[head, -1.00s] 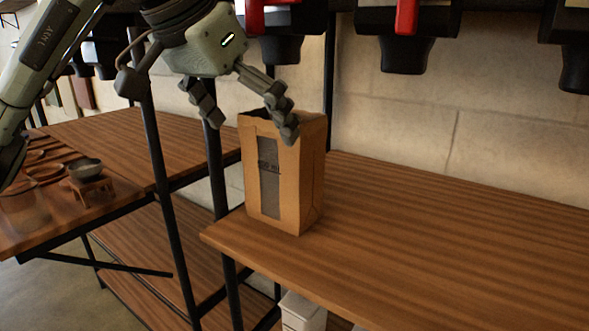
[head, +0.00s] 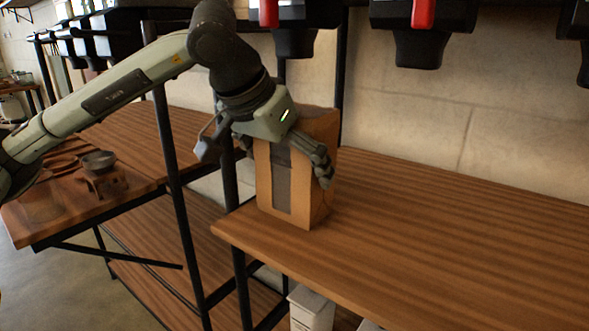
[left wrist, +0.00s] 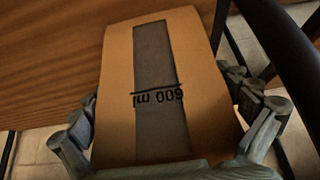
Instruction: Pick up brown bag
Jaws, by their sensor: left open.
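The brown bag (head: 318,185) stands upright on the wooden shelf near its left end, with a grey strip down its front. My left gripper (head: 290,165) is in front of the bag's upper part, and its palm hides some of the bag's front and top. In the left wrist view the bag (left wrist: 200,105) fills the middle, with "600 ml" upside down on the grey strip. The open fingers of the left gripper (left wrist: 165,130) lie on either side of the bag. I cannot tell whether they touch it. My right gripper is not in view.
The wooden shelf (head: 430,235) is clear to the right of the bag. Black posts (head: 178,200) stand left of it. Dispensers with red levers (head: 423,15) hang above. A lower table (head: 60,215) at the left holds a small bowl (head: 98,160) on a stand.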

